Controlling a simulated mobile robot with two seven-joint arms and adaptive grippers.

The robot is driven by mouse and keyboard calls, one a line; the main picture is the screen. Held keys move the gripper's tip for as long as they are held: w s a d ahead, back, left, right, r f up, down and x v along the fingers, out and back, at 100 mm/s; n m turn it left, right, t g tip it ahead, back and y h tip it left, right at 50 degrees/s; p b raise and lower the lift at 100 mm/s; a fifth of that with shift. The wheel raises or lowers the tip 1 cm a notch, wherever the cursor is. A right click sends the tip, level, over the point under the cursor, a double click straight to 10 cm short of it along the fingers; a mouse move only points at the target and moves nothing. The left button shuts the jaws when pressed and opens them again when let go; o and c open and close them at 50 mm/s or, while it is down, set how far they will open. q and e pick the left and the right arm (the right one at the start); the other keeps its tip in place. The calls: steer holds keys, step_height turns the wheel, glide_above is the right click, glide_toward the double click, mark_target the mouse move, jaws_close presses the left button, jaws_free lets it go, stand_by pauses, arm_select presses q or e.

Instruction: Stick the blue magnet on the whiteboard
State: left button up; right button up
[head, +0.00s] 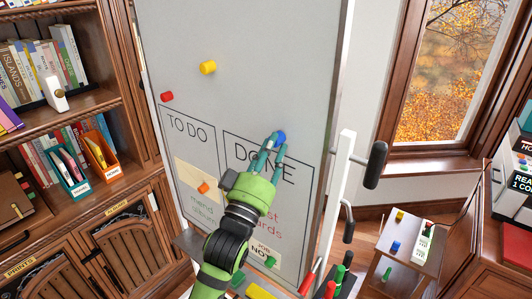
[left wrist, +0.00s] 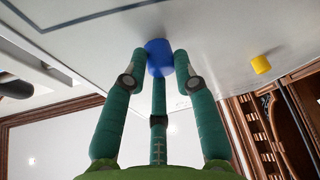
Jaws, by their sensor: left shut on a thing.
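The whiteboard (head: 245,50) stands upright in the middle of the head view, with boxes headed TO DO and DONE. My left gripper (head: 273,143) is at the DONE heading, its fingers pointing at the board. It is shut on a blue magnet (head: 281,135), a small cylinder. In the left wrist view the blue magnet (left wrist: 158,56) sits between the teal fingertips, its far end at the board surface. I cannot tell whether it touches the board. My right gripper is out of view.
On the board are a yellow magnet (head: 208,67), a red magnet (head: 167,97) and an orange magnet (head: 203,187). At right, a small side table (head: 385,270) bears small coloured pieces, one blue. Bookshelves (head: 70,120) stand at left.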

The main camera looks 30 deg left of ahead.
arm_select(q)
steer(key=shift+w, duration=0.3)
stand_by(0.6)
stand_by(0.6)
steer(key=o, duration=1)
